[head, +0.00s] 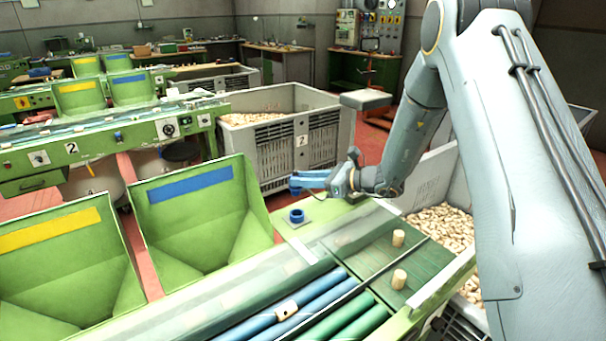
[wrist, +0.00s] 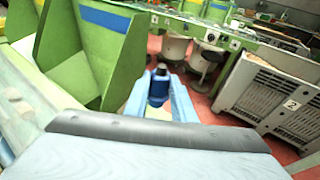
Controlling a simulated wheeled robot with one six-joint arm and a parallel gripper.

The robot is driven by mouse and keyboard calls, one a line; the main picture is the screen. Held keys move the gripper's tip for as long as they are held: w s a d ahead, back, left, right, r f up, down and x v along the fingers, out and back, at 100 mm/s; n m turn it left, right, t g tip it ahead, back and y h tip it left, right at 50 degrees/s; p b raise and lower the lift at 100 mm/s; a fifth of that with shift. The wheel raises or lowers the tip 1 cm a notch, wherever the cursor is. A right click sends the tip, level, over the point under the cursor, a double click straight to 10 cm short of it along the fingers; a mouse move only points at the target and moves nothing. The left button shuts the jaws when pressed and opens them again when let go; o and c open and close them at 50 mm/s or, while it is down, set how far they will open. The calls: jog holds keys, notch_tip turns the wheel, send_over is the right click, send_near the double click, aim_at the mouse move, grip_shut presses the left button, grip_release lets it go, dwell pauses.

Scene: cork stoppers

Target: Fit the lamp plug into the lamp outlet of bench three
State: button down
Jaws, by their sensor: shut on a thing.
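My gripper (head: 300,182) is shut on the lamp plug (wrist: 158,88), a dark blue cylinder with a darker top, upright between the two light blue fingers in the wrist view. In the head view the fingers largely hide the plug. A blue ring-shaped socket, apparently the lamp outlet (head: 296,216), sits on a small pale plate on the green bench top. My gripper is above the socket in the head view, with a visible gap between them. In the wrist view I cannot make out the socket.
Green hoppers with a blue label (head: 190,184) and a yellow label (head: 50,229) stand left of the socket. A grey crate (head: 300,143) marked 2 stands behind. Two corks (head: 398,238) stand on the green belt, and blue and green rollers (head: 310,300) lie in front.

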jog(key=shift+f+b, duration=1.4)
jog(key=shift+f, duration=1.8)
jog(key=shift+d, duration=0.15)
jog(key=shift+f+b, duration=1.15)
jog(key=shift+f, duration=0.35)
dwell(0.4)
jog(key=c, duration=1.4)
grip_release()
